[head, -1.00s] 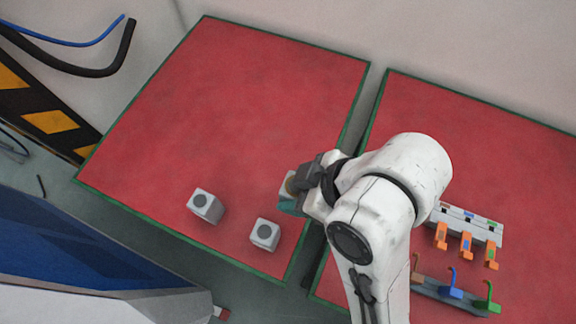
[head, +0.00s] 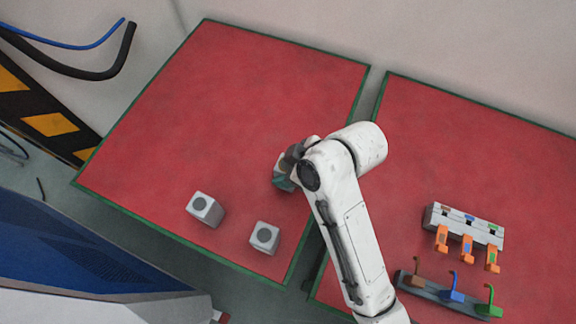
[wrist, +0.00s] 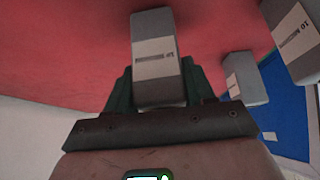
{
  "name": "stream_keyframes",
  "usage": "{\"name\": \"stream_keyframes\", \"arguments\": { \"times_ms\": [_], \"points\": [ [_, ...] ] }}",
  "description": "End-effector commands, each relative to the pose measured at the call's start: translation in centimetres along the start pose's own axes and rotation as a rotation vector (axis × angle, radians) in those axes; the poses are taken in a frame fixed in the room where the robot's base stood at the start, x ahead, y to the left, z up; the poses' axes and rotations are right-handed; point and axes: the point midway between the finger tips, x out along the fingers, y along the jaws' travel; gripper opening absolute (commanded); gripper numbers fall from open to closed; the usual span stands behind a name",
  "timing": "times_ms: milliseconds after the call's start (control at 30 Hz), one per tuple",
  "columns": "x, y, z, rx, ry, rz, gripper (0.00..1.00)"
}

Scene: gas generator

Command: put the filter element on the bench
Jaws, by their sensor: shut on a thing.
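My gripper (head: 284,180) is over the right part of the left red bench (head: 230,110). In the wrist view, its dark green fingers (wrist: 157,88) are shut on a grey block-shaped filter element (wrist: 157,42) with a white label. In the head view, my arm hides most of the held element. I cannot tell whether it touches the bench top. Two similar grey blocks with dark round tops, one on the left (head: 205,209) and one on the right (head: 264,238), stand near the bench's front edge.
A second red bench (head: 450,140) lies to the right across a narrow gap. It bears a grey rack (head: 465,226) with orange pieces and a hook rail (head: 430,291). The back and middle of the left bench are clear. A blue panel (head: 70,250) is at lower left.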

Motion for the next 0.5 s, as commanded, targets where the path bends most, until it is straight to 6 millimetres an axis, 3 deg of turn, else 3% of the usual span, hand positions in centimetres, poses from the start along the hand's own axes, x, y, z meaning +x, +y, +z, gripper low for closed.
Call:
{"name": "stream_keyframes", "arguments": {
  "times_ms": [367,400,500],
  "points": [
    [0.41,-0.03,0.25,-0.001,0.001,0.0,0.2],
    [0.43,-0.03,0.27,-0.001,0.0,0.0,0.55],
    [0.4,-0.03,0.25,-0.001,0.0,0.0,0.65]
  ]
}}
